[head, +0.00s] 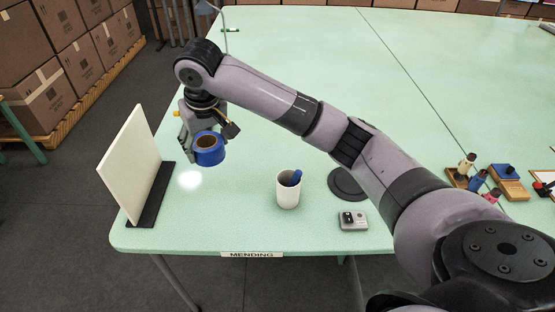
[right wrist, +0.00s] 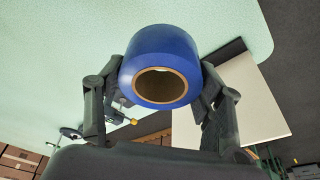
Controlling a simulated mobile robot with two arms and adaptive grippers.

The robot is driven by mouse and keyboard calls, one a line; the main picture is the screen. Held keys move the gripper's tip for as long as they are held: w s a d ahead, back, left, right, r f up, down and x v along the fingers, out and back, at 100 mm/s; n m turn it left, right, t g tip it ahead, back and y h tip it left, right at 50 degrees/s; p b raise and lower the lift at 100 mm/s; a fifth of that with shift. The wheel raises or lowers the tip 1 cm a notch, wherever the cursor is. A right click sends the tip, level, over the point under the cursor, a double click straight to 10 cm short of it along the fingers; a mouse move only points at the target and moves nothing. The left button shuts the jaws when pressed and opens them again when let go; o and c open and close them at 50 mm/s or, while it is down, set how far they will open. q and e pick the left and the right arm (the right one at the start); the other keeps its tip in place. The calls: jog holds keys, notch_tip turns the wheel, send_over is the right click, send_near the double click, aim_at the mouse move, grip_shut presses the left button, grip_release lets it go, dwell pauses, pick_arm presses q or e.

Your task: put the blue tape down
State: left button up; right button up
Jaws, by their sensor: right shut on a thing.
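The blue tape (head: 209,150) is a roll with a brown cardboard core. My right gripper (head: 205,137) is shut on the tape and holds it over the left part of the pale green table (head: 240,190). In the right wrist view the tape (right wrist: 158,50) sits between the two fingers of the gripper (right wrist: 160,95), its core opening facing the camera. In the head view the tape appears above the table top, near a bright spot of light; the exact gap cannot be told. My left gripper is not in view.
A cream upright board (head: 130,165) on a black base stands left of the tape. A white cup (head: 288,190) with a blue item, a small grey device (head: 353,220) and a dark round disc (head: 347,184) are to the right. The table's front edge carries a "MENDING" label (head: 251,254).

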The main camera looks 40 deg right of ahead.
jog(key=f, duration=0.7)
jog(key=f+p, duration=0.1)
jog(key=f, duration=0.7)
jog(key=shift+s+d+f, duration=0.1)
jog(key=shift+d, duration=0.1)
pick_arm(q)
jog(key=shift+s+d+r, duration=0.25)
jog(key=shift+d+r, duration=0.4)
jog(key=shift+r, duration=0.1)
pick_arm(e)
jog(key=shift+f, duration=2.35)
jog(key=shift+f, duration=0.1)
jog(key=o, duration=1.2)
jog(key=shift+c, duration=0.2)
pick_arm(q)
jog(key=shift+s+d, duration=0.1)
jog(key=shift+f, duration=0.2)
pick_arm(e)
jog(key=v, duration=1.2)
